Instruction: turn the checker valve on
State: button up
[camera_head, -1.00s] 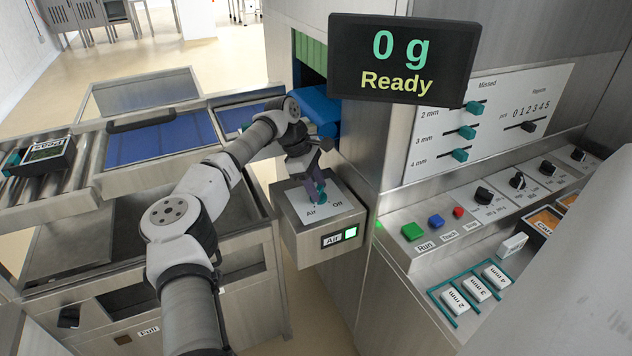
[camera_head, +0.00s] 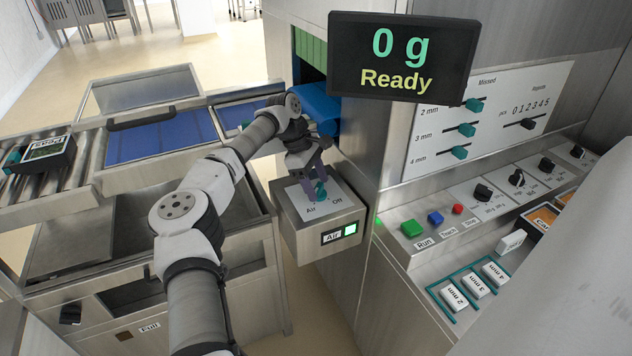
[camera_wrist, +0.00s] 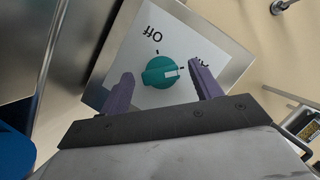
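The checker valve is a teal knob (camera_head: 320,189) on a white plate marked Air and Off, on top of a metal box (camera_head: 318,246). A small lamp (camera_head: 350,230) beside the Air label on the box front is lit. My gripper (camera_head: 310,183) is over the plate. In the wrist view my gripper (camera_wrist: 162,72) is open, with one purple finger on each side of the knob and gaps between.
A display (camera_head: 400,60) above reads 0 g and Ready. To the right is a control panel with a green Run button (camera_head: 412,229) and several knobs. A blue belt (camera_head: 160,135) and a roller conveyor with a dark tray (camera_head: 45,153) lie to the left.

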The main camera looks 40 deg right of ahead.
jog(key=v, duration=1.3)
jog(key=shift+r, duration=0.35)
jog(key=shift+w+a, duration=0.15)
